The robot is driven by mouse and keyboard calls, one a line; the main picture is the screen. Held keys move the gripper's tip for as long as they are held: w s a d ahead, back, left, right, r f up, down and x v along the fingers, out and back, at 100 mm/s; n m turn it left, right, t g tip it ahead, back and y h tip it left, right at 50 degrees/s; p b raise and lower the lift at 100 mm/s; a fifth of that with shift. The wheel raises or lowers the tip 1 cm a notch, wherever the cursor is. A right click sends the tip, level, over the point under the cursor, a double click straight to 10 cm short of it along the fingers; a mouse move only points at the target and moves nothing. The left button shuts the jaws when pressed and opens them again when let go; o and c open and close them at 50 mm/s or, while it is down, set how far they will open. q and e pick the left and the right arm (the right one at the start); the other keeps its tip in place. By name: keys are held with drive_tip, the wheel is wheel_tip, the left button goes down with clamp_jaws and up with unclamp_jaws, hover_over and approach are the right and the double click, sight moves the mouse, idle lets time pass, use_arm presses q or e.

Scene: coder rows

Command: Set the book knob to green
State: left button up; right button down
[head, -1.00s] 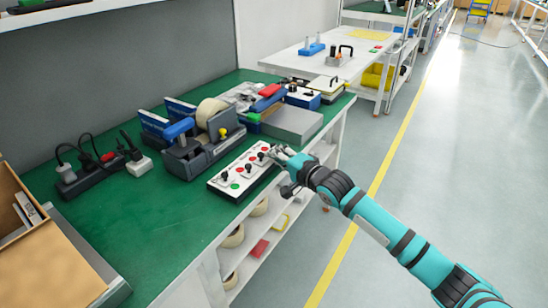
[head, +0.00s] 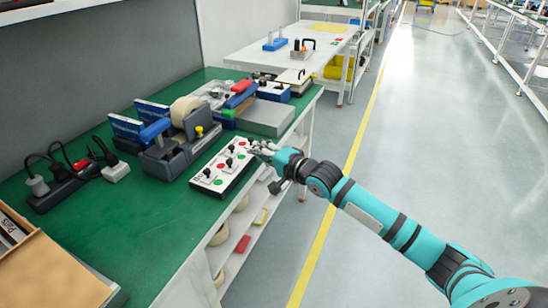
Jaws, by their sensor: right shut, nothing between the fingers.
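A white control panel (head: 224,166) with several black knobs and red and green dots lies near the right edge of the green workbench. Its labels are too small to read, so I cannot tell which knob is the book knob or how it is set. My right gripper (head: 257,148) is shut and empty at the far right end of the panel, by the last knob. I cannot tell whether it touches that knob, as the fingers partly cover that end. My left gripper is not in view.
A tape dispenser (head: 176,152) stands left of the panel, and a grey box (head: 266,117) lies behind it. A power strip (head: 58,187) and a cardboard box (head: 50,262) are at the left. The green bench top (head: 140,225) is bare in front. The aisle at right is clear.

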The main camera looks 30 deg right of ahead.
drive_tip(key=v, duration=0.6)
drive_tip(key=shift+s+d, duration=0.2)
drive_tip(key=shift+s, duration=0.15)
